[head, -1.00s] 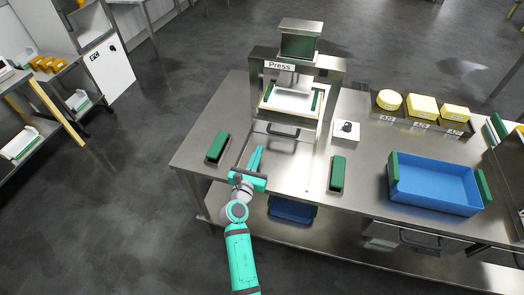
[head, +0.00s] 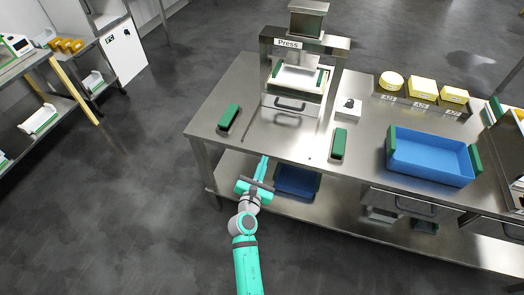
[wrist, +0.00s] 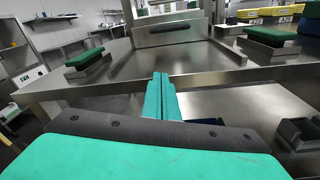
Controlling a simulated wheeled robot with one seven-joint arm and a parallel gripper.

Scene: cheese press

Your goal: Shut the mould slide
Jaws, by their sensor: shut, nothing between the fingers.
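The mould slide (head: 290,104) is a steel-fronted drawer with a dark bar handle, low in the press (head: 304,42). A pale mould tray (head: 297,78) with green sides lies behind its front, under the press head. The slide front stands near the press posts; I cannot tell whether it is fully home. In the wrist view the slide front (wrist: 168,34) faces me, straight ahead beyond bare table. My gripper (head: 265,160) is shut and empty at the table's front edge, well short of the slide. Its teal fingers (wrist: 161,78) point towards the press in the wrist view.
Green-topped blocks stand left (head: 228,117) and right (head: 339,143) of the slide's path. A white box (head: 346,107) stands right of the press. A blue crate (head: 430,158) is further right. Yellow cheeses (head: 422,87) sit behind it. The steel table (head: 270,135) before the slide is clear.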

